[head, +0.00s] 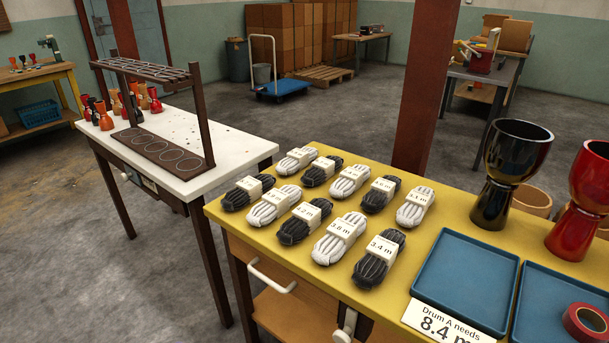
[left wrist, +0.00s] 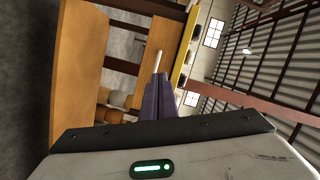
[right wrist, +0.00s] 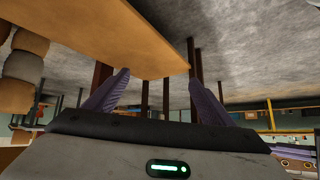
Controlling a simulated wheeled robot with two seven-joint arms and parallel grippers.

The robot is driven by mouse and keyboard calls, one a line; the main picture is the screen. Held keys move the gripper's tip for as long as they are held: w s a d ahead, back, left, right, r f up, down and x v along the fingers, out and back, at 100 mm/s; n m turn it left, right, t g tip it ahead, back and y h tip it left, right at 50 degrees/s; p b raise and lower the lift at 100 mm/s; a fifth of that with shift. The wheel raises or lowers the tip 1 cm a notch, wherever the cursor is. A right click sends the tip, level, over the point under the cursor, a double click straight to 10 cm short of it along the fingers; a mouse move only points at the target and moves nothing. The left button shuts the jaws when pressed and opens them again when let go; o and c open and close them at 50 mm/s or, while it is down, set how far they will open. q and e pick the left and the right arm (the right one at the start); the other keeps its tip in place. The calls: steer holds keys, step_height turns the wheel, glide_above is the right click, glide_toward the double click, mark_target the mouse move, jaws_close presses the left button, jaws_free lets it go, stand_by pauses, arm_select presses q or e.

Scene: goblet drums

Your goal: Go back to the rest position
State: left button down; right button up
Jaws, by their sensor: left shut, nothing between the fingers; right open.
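My left gripper (left wrist: 160,97) shows in the left wrist view with its purple fingers together and nothing between them. It faces the side of a wooden cabinet (left wrist: 76,60) below a yellow tabletop edge. My right gripper (right wrist: 160,95) shows in the right wrist view with its two purple fingers wide apart and empty. Neither gripper shows in the head view.
The yellow table (head: 300,250) carries several rope bundles (head: 340,238), two blue trays (head: 466,280), a black drum (head: 509,172), a red drum (head: 583,200) and red tape (head: 586,323). A white table (head: 190,130) with a dark rack (head: 160,72) stands left. Grey floor lies between them.

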arm_select(q)
steer(key=s+d+f+n+g+y+p, duration=0.3)
steer(key=s+d+f+n+g+p, duration=0.3)
steer(key=n, duration=0.9)
steer(key=s+d+f+g, duration=0.1)
steer(key=s+d, duration=0.2)
steer(key=s, duration=0.1)
steer(key=shift+d, duration=0.35)
arm_select(e)
steer(key=r, duration=0.4)
steer(key=shift+s+d+r, duration=0.15)
steer(key=shift+s+r, duration=0.15)
steer(key=shift+r, duration=0.05)
steer(key=shift+r, duration=0.1)
steer(key=shift+c, duration=0.6)
